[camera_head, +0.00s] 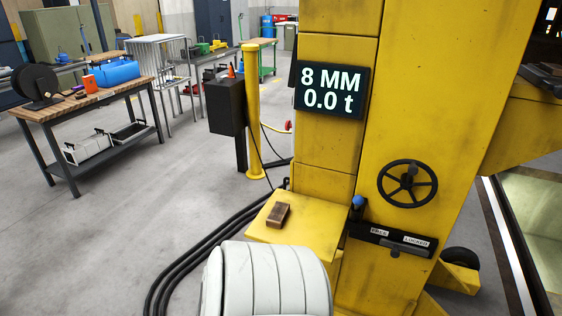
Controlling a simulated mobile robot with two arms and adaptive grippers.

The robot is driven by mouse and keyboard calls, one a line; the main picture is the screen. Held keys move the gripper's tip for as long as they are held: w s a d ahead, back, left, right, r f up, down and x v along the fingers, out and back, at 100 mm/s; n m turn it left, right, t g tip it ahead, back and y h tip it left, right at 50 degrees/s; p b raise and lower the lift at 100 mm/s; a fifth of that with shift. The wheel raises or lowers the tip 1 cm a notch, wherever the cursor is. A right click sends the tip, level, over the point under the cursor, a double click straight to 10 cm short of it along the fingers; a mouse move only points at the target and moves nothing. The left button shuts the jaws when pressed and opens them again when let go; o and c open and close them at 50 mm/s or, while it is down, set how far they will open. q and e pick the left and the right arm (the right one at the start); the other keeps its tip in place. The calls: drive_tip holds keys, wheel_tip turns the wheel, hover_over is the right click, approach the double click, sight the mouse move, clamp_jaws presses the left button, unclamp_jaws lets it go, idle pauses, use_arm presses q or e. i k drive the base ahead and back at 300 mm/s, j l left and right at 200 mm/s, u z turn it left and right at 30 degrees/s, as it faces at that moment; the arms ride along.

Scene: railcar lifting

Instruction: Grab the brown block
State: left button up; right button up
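The brown block (278,215) is a small rectangular piece. It lies on a flat yellow ledge (316,215) that sticks out from the base of the large yellow lifting machine (430,110). The block lies near the left part of the ledge, with its top and near side showing. Nothing touches it from above. Neither my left gripper nor my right gripper shows in the head view.
A display (331,90) on the machine reads "8 MM 0.0 t". A black handwheel (407,183) and a lever with a blue knob (357,202) sit right of the block. Black cables (200,252) run along the floor. A workbench (85,103) stands at left.

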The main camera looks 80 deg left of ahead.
sight(276, 218)
drive_tip(key=i+j+u, duration=0.1)
drive_tip(key=u, duration=1.85)
